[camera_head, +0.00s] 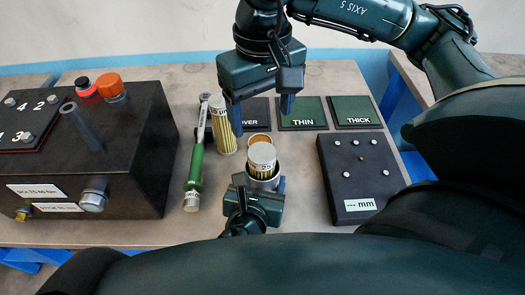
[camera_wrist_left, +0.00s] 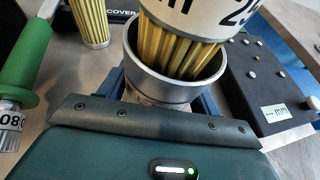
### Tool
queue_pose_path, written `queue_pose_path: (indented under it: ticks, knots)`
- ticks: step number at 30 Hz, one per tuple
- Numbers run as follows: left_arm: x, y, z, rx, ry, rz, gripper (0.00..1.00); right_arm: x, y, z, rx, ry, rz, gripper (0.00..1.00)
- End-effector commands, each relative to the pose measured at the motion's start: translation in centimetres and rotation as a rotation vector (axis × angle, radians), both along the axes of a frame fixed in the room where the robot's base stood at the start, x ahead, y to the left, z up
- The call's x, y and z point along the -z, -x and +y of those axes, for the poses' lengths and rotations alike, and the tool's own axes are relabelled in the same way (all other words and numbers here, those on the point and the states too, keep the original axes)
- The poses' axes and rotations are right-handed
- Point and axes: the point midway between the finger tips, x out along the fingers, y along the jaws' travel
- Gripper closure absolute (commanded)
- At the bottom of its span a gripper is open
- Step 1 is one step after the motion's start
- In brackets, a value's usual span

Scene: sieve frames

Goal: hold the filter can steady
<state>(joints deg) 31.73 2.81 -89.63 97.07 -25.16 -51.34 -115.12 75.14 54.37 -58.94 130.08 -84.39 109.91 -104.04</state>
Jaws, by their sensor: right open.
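The filter can (camera_head: 263,184) is a short silver cup near the table's front edge; the left wrist view shows its rim (camera_wrist_left: 133,71). A yellow-pleated filter element (camera_head: 262,163) with a white end cap stands partly inside the can, tilted in the left wrist view (camera_wrist_left: 185,50). My left gripper (camera_head: 262,186) has its blue fingers on both sides of the can and appears shut on it; the contact is partly hidden. My right gripper (camera_head: 262,108) is open above the table, behind the can. Its left finger is beside a second filter element (camera_head: 222,128).
A green-handled wrench (camera_head: 195,165) lies left of the can. A black box (camera_head: 120,150) with knobs stands at left. Pads marked THIN (camera_head: 302,112) and THICK (camera_head: 357,110) lie at the back. A black gauge block (camera_head: 358,178) marked mm is at right. An orange-rimmed piece (camera_head: 260,139) sits behind the can.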

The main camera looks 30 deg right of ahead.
Motion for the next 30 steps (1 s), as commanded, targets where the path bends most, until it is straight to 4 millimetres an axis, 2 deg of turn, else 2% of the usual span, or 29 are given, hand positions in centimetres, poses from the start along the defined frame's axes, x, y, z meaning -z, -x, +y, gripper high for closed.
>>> queue_pose_path:
  ticks: [1,9,20,30]
  knots:
    - [0.1,0.0,0.0,-0.001,-0.001,0.000,0.32,0.0,0.0,0.0,0.000,0.000,0.000,0.28]
    - [0.0,0.0,0.0,0.000,0.000,0.000,0.12,0.0,0.0,0.0,0.000,0.000,0.000,0.28]
    - [-0.3,0.6,0.7,0.000,0.000,0.000,0.12,0.0,0.0,0.0,0.000,0.000,0.000,0.28]
    - [-2.8,4.8,5.1,0.001,0.000,0.001,0.12,0.0,0.0,0.0,0.000,0.000,0.000,0.28]
